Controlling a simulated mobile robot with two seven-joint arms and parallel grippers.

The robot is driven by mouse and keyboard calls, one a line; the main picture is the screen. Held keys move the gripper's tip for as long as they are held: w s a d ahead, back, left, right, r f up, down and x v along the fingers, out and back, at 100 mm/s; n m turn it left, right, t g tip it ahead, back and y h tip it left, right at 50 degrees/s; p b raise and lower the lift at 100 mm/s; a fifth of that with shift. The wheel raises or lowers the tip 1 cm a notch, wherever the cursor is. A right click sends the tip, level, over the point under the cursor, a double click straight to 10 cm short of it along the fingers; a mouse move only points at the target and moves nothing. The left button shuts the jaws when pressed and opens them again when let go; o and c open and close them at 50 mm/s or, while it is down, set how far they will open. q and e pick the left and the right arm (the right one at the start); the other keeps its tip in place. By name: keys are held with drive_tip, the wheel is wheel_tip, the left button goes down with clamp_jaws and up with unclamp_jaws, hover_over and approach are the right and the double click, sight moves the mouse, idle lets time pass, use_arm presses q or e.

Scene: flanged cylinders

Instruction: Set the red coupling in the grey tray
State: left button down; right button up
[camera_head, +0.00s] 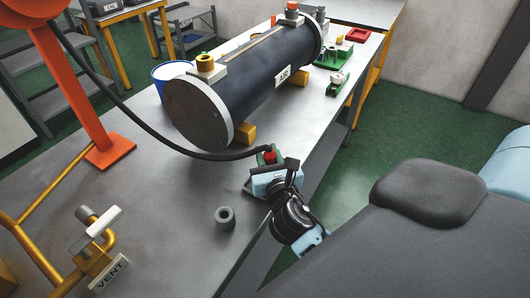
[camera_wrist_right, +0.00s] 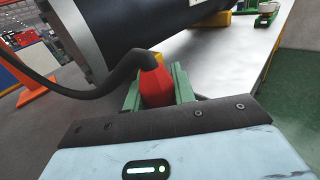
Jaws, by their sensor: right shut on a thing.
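The red coupling (camera_head: 269,157) is on the end of a black hose, above the grey table near its right edge. In the right wrist view the coupling (camera_wrist_right: 156,89) stands between two green fingers, with the hose running off to the left. My right gripper (camera_head: 270,156) is shut on it; its fingers (camera_wrist_right: 157,84) are on either side of the coupling. The gripper body hides what lies directly below. I cannot make out a grey tray for certain in either view. My left gripper is not in view.
A large dark cylinder (camera_head: 245,82) labelled AIR rests on yellow blocks behind the gripper. A grey ring (camera_head: 225,217) stands on the table in front. A blue-rimmed tub (camera_head: 171,72), an orange post (camera_head: 84,95) and a VENT valve (camera_head: 98,248) are at left. A red tray (camera_head: 358,35) is far back.

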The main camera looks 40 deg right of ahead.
drive_tip(key=shift+a+r, duration=0.2)
drive_tip(key=shift+r, duration=0.05)
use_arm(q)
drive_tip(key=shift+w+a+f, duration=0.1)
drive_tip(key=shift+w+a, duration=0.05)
use_arm(e)
drive_tip(key=shift+f, duration=0.6)
drive_tip(key=shift+f, duration=0.1)
